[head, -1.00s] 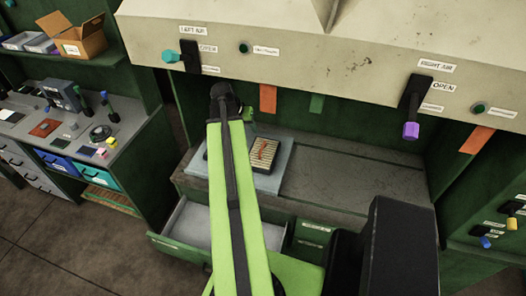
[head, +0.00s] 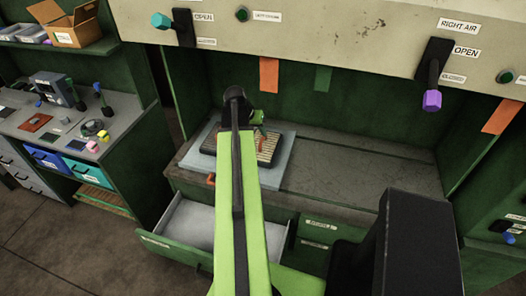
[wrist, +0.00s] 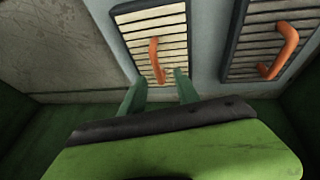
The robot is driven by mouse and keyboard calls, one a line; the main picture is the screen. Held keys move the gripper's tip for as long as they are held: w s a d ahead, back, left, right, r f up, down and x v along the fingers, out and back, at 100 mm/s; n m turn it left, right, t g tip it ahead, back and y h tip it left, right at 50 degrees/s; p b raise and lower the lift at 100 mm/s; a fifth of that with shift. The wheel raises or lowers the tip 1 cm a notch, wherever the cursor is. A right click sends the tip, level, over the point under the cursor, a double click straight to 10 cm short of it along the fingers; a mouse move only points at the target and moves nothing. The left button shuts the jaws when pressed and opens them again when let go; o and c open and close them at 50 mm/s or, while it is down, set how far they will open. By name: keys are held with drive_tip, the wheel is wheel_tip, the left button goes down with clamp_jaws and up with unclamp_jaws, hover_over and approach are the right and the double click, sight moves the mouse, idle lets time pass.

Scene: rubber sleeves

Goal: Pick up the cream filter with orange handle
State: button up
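A cream slatted filter (wrist: 155,40) with a dark frame and an orange handle (wrist: 155,60) lies on a pale grey tray (wrist: 205,50). A similar slatted filter (wrist: 265,35) with an orange handle lies to its right in the wrist view. My gripper (wrist: 160,88) is open, its two green fingers apart, at the near end of the left filter's handle. Nothing is seen between the fingers; whether they touch the filter I cannot tell. In the head view, my gripper (head: 257,122) is above the tray, and a filter (head: 267,150) shows right of my arm.
An open drawer (head: 205,222) juts out below the tray. A beige hood (head: 330,50) with levers overhangs the bench. The bench top (head: 360,165) right of the tray is clear. A side counter with small items stands at left.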

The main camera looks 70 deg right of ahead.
sight(262, 139)
drive_tip(key=b+x, duration=0.4)
drive_tip(key=x, duration=0.1)
drive_tip(key=shift+s+a+f+b, duration=0.15)
drive_tip(key=shift+s+f+b, duration=0.05)
drive_tip(key=shift+s+b, duration=0.1)
drive_tip(key=shift+r, duration=0.15)
drive_tip(key=shift+c, duration=0.4)
clamp_jaws()
idle(0.5)
